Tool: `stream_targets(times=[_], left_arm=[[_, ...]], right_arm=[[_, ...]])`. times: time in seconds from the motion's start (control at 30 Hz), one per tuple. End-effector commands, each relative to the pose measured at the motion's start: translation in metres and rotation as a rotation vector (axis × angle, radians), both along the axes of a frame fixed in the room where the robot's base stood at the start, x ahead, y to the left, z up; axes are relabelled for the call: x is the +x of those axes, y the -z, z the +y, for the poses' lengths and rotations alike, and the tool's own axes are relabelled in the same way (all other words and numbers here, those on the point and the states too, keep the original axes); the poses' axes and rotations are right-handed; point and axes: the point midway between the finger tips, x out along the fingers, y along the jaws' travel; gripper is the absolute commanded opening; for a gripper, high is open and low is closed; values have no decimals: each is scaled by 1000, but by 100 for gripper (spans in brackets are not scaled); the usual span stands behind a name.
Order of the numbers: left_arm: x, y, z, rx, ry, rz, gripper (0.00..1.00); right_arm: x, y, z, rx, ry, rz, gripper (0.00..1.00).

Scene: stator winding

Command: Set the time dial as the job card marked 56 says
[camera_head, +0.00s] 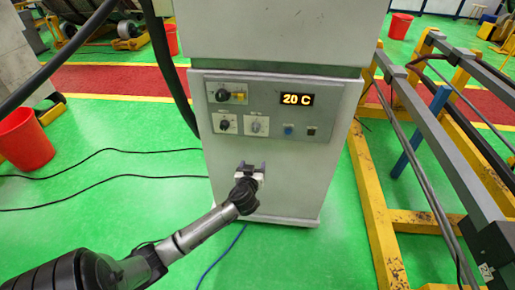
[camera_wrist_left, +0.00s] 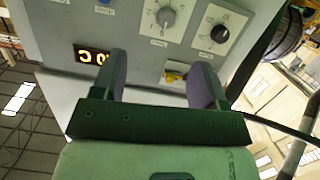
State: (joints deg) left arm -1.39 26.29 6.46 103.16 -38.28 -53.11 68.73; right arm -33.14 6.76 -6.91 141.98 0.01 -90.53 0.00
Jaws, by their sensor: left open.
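A white cabinet carries a control panel (camera_head: 270,108) with a lit display (camera_head: 299,99) reading "20 C". Two dials sit in its lower left: a black-knob dial (camera_head: 224,125) and a grey-knob dial (camera_head: 256,126). In the wrist view, which looks inverted, the grey-knob dial (camera_wrist_left: 166,17) and black-knob dial (camera_wrist_left: 219,33) lie beyond the fingers. Their labels are too small to read, so I cannot tell which is the time dial. My left gripper (camera_head: 250,167) is open and empty, below the panel. No job card can be made out. My right gripper is out of view.
A switch with a yellow part (camera_head: 238,97) sits above the dials. A blue button (camera_head: 288,130) and a dark button (camera_head: 311,131) are to their right. A yellow and grey frame (camera_head: 385,225) stands right of the cabinet. Black cables cross the green floor at left.

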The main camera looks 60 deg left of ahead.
Motion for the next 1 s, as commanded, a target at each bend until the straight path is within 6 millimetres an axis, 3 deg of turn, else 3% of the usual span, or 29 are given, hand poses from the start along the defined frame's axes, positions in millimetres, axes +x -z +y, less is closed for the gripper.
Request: stream_targets(times=[0.03, 0.23, 0.57, 1.0], left_arm=[[8, 12, 15, 14, -14, -48, 67], [25, 8, 48, 37, -36, -181, 67], [44, 3, 76, 47, -41, -234, 67], [95, 3, 135, 45, -43, -234, 67]], right_arm=[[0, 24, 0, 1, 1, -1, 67], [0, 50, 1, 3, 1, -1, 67], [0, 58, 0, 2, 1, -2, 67], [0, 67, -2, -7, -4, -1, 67]])
